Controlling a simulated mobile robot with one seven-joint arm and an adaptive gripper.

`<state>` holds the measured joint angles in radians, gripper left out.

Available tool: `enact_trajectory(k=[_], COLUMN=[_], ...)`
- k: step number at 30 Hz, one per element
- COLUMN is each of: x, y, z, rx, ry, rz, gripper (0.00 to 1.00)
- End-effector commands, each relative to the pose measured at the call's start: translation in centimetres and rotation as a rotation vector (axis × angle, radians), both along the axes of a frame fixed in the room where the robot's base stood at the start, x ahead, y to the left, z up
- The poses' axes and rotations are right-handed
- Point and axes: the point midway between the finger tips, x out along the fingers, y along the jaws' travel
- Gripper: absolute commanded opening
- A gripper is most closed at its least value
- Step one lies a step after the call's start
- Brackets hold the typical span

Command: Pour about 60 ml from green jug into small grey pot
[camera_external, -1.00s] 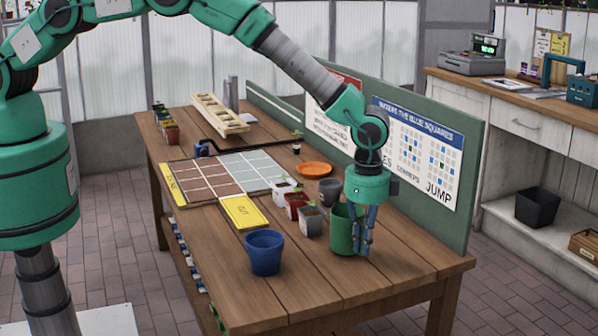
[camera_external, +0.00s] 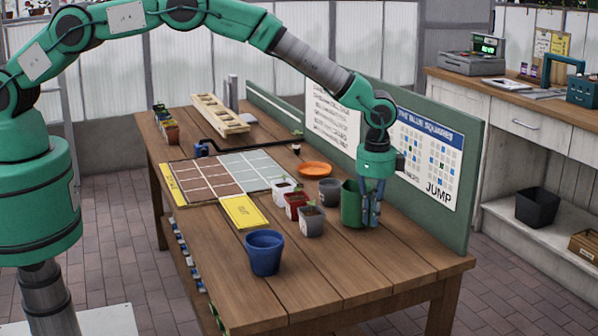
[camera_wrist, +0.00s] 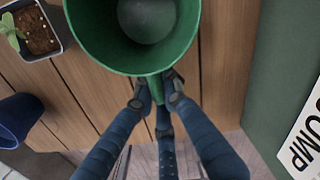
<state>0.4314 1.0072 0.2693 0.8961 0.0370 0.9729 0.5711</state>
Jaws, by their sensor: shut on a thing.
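The green jug (camera_external: 351,204) is upright near the right back edge of the table. My gripper (camera_external: 370,214) is shut on its handle side, at the right. I cannot tell whether the jug's base touches the table. In the wrist view, the jug (camera_wrist: 88,38) opens toward the camera, and my gripper (camera_wrist: 160,92) closes on its handle. A grey-green disc shows inside; I cannot tell whether it is liquid. The small grey pot (camera_external: 329,192) stands left of and behind the jug, close by. Its inside is hard to make out.
Small pots with seedlings, white (camera_external: 284,190), red (camera_external: 297,207) and grey-white (camera_external: 311,222), stand left of the jug. An orange saucer (camera_external: 314,169) lies behind. A blue pot (camera_external: 265,253) stands in front. A green board (camera_external: 440,225) edges the table's right side.

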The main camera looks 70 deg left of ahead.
Motion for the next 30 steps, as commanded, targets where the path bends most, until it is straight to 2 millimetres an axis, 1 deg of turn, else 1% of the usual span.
enact_trajectory(k=[5,11,20,30], x=[0.0,0.0,0.0,-0.1], y=[0.2,0.7,2.2,4.5], z=[0.3,1.2,2.8,4.3], rx=[-0.017,-0.082,-0.262,-0.482], ry=[0.0,-0.001,-0.007,-0.011], rz=[-0.001,-0.001,0.0,0.002], gripper=[0.0,0.0,0.0,0.0])
